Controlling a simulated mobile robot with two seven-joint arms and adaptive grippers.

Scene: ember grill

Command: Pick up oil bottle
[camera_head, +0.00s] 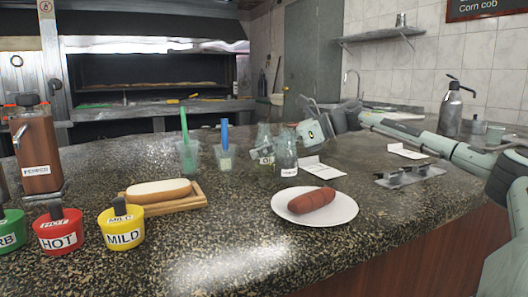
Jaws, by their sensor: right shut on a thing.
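A clear glass bottle with a white label that seems to begin with "O" (264,146), likely the oil bottle, stands on the speckled counter near the middle. A second clear glass bottle (286,156) with a white label stands close to its right and slightly nearer. My right gripper (303,131) reaches in from the right at bottle height. It is shut on the oil bottle, as far as I can tell; its fingertips are mostly hidden by the nearer bottle. My left gripper is not in view.
A white plate (342,211) with a sausage (311,200) lies in front. Cups with a green (187,154) and a blue utensil (225,153), a bun on a wooden board (181,205), sauce pots (121,227) and a pepper mill (37,150) stand left. A metal rack (410,178) lies right.

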